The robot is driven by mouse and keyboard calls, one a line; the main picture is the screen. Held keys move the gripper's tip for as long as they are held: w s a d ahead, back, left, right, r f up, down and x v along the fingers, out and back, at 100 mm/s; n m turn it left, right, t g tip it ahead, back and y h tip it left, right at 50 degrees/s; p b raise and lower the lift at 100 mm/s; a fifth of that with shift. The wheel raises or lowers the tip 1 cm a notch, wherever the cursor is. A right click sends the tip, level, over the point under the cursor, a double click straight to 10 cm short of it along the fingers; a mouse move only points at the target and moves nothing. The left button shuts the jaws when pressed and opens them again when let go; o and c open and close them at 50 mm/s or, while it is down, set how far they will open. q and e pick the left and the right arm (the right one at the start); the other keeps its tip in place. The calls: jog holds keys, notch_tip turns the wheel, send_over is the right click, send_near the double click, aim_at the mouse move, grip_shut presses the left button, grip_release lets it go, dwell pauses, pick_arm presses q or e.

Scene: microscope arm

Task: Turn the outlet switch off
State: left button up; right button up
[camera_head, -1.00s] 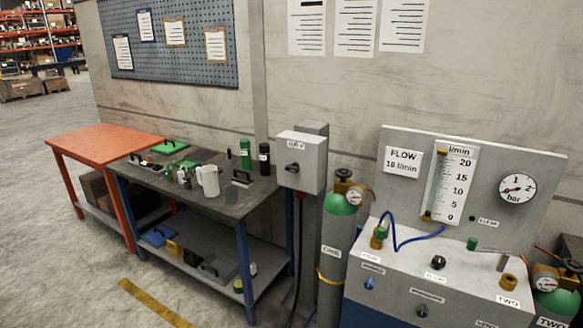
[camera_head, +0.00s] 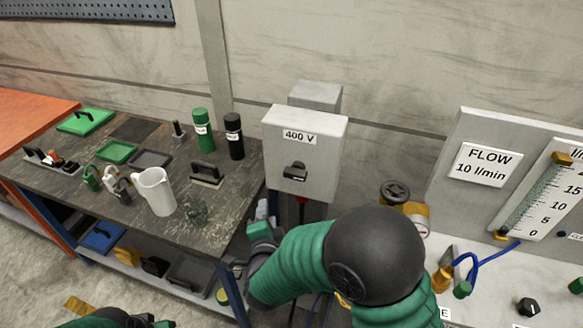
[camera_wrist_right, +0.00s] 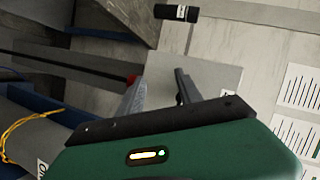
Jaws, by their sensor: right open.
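The switch is a black rotary knob (camera_head: 295,171) on the front of a grey wall box (camera_head: 318,150) labelled 400 V, in the head view. The knob's handle lies roughly sideways. My right gripper (camera_head: 264,212) is below and left of the box, partly hidden by my green arm, and apart from the knob. In the right wrist view my right gripper (camera_wrist_right: 160,77) is open and empty, with the grey box (camera_wrist_right: 205,73) beyond its fingers. The knob cannot be made out there. Part of my left arm shows at the bottom left of the head view; its jaws are unclear.
A dark workbench (camera_head: 70,185) left of the box holds a white jug (camera_head: 156,191), a green bottle (camera_head: 203,131) and a black bottle (camera_head: 234,136). A gas cylinder valve (camera_head: 396,192) and the flow panel (camera_head: 530,130) stand to the right. The wall above the box is clear.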

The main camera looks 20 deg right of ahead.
aim_at(293, 177)
jog(key=s+r+m+t+h, duration=0.1)
jog(key=s+r+m+h, duration=0.25)
jog(key=m+h, duration=0.4)
jog(key=shift+m+y, duration=0.35)
jog(key=p+x, duration=0.1)
jog(key=x, duration=0.4)
jog(key=p+x, duration=0.1)
jog(key=x, duration=0.4)
jog(key=d+p+x, duration=0.1)
jog(key=x, duration=0.5)
jog(key=shift+s+a+f, duration=0.1)
jog(key=shift+s+f, duration=0.1)
jog(key=shift+s, duration=0.15)
jog(key=shift+w+f, duration=0.1)
jog(key=shift+w, duration=0.25)
pick_arm(q)
jog(key=v, duration=0.3)
jog(key=shift+w+a+r, duration=0.2)
jog(key=shift+r, duration=0.15)
pick_arm(e)
jog(key=shift+d, duration=0.2)
jog(key=shift+s, duration=0.1)
jog(key=shift+c, duration=1.4)
pick_arm(q)
jog(key=shift+s, duration=0.1)
pick_arm(e)
grip_shut()
